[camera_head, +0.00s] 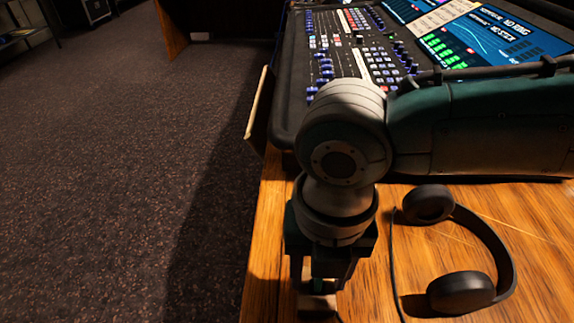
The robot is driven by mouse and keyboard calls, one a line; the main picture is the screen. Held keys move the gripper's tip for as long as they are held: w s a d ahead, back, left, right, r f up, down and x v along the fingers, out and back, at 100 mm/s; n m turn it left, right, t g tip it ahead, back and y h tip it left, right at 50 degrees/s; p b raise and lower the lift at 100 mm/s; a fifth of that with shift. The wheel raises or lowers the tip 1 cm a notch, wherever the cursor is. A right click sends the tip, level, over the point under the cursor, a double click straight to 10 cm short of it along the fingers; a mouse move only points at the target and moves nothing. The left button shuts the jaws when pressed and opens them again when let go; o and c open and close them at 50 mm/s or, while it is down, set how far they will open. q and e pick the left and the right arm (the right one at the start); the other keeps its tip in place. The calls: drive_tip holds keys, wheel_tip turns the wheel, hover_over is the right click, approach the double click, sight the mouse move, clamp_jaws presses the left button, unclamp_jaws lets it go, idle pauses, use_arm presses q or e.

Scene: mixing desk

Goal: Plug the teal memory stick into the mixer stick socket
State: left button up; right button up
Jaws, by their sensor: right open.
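The mixer (345,50) stands at the back of the wooden desk, its faders, buttons and lit screens facing up. I cannot make out its stick socket. My right gripper (318,296) points down over the desk's front left part, left of the headphones. Its jaws are open. A small greenish patch shows between the fingers, with a pale block at the fingertips; I cannot tell whether either is the teal memory stick. My right arm hides part of the mixer's front edge. My left gripper is out of view.
Black headphones (486,246) lie on the desk (400,205) to the right of my right gripper, with a thin cable running forward. The desk's left edge is close to the gripper, and carpeted floor (120,190) lies beyond it. Bare wood surrounds the headphones.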

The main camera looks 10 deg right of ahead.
drive_tip(key=shift+c, duration=0.4)
clamp_jaws()
idle(0.8)
drive_tip(key=shift+r, duration=0.15)
idle(0.4)
